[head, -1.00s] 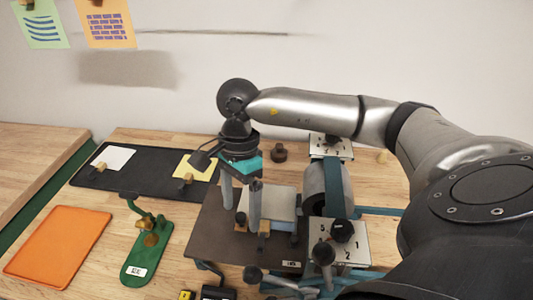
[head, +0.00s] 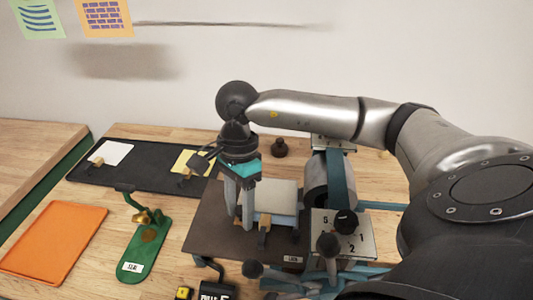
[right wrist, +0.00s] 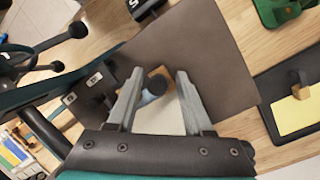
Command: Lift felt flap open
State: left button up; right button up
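The printing press has a dark flat bed (head: 205,232) with a pale grey sheet (head: 278,194), which looks like the felt flap, lying flat on it beside the roller (head: 316,186). A small wooden block with a dark peg (head: 264,222) sits at the sheet's front edge. My right gripper (head: 239,222) points down over the bed, just left of this block. In the right wrist view its fingers (right wrist: 158,78) are apart, with a blue-grey round peg (right wrist: 153,88) showing between them and part of the pale sheet (right wrist: 160,118) behind. Contact cannot be told. My left gripper is not in view.
A black tray (head: 140,166) with white and yellow notes lies at the back left. An orange tray (head: 53,240) and a green stand (head: 146,245) are to the left. Numbered plates with black knobs (head: 345,221) and a lever (head: 327,246) crowd the press's right side.

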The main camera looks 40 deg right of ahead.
jog(key=shift+s, duration=0.2)
jog(key=c, duration=0.3)
